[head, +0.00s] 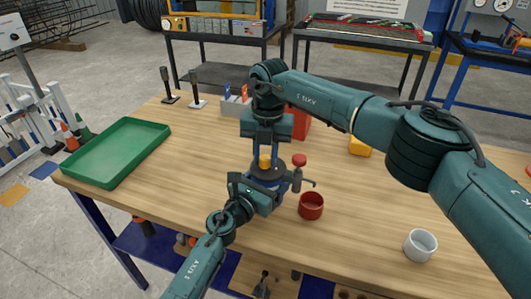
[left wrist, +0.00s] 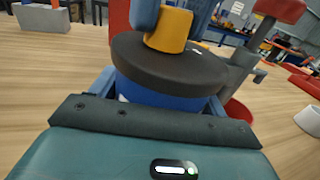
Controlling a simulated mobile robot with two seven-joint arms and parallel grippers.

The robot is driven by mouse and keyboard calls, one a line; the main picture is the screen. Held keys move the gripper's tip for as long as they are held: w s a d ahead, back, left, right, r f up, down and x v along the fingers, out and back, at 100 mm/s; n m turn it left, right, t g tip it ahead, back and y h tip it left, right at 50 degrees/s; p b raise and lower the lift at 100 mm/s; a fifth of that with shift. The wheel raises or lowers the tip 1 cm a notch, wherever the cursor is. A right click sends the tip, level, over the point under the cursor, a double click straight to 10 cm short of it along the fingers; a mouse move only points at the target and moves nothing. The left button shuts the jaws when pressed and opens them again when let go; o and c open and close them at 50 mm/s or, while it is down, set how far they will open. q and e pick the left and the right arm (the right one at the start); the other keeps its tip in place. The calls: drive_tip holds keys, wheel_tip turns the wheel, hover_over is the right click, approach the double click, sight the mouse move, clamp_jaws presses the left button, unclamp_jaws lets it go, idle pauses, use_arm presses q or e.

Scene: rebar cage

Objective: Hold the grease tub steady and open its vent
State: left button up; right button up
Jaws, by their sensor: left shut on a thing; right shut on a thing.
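The grease tub stands upright on the wooden table; its blue body (left wrist: 165,97) and dark lid (left wrist: 190,66) show in the left wrist view. A yellow cap (left wrist: 170,31), which appears to be the vent, sits on the lid and also shows in the head view (head: 265,162). A side fitting with a red knob (head: 299,160) stands at the tub's right. My left gripper (head: 262,192) is shut around the tub's body from the front. My right gripper (head: 267,151) reaches down from above and is shut on the yellow cap. Its fingers partly hide the cap.
A red cup (head: 311,208) stands just right of the tub, and a white cup (head: 420,246) is farther right. A green tray (head: 161,126) is at the table's left. A grey block (head: 233,108), a red box (head: 303,116) and a yellow object (head: 360,147) are behind.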

sight(268, 158)
use_arm(q)
drive_tip(key=shift+f, duration=0.1)
use_arm(e)
drive_tip(key=shift+w+r+m, duration=0.1)
drive_tip(key=shift+m, duration=0.4)
drive_tip(key=o, duration=1)
wheel_tip(268, 158, up, 12)
drive_tip(key=shift+d, duration=0.25)
use_arm(q)
drive_tip(key=o, duration=1.6)
drive_tip(key=shift+c, duration=0.2)
